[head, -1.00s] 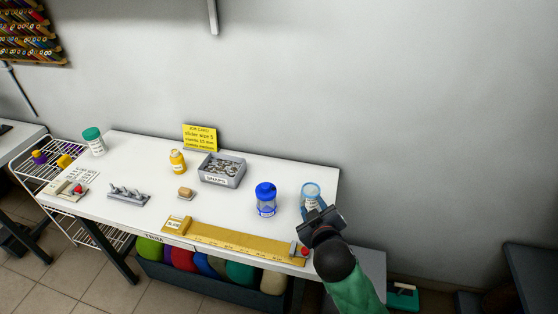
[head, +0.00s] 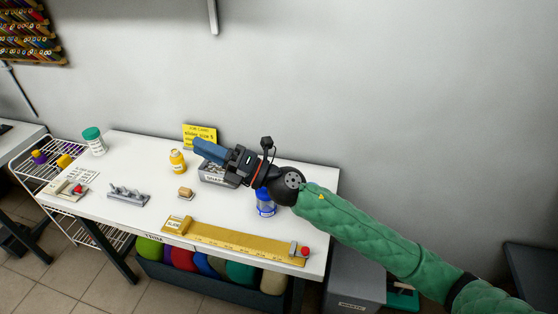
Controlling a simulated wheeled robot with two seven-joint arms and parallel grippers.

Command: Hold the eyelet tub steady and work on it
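My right gripper (head: 212,152) reaches across the table from the right, over the snaps tray (head: 217,177). A slate-blue, elongated part shows at its front end; I cannot tell whether it is the fingers or something held. A second, pale-blue-rimmed tub, seen earlier near the right table edge, is not visible; my sleeve covers that spot. My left gripper is out of view.
A yellow bottle (head: 177,161), a small tan block (head: 185,193), a grey pegged holder (head: 128,196) and a green-lidded jar (head: 95,142) stand on the white table (head: 150,222). A yellow ruler (head: 240,239) lies along the front. A yellow job card (head: 197,132) stands behind.

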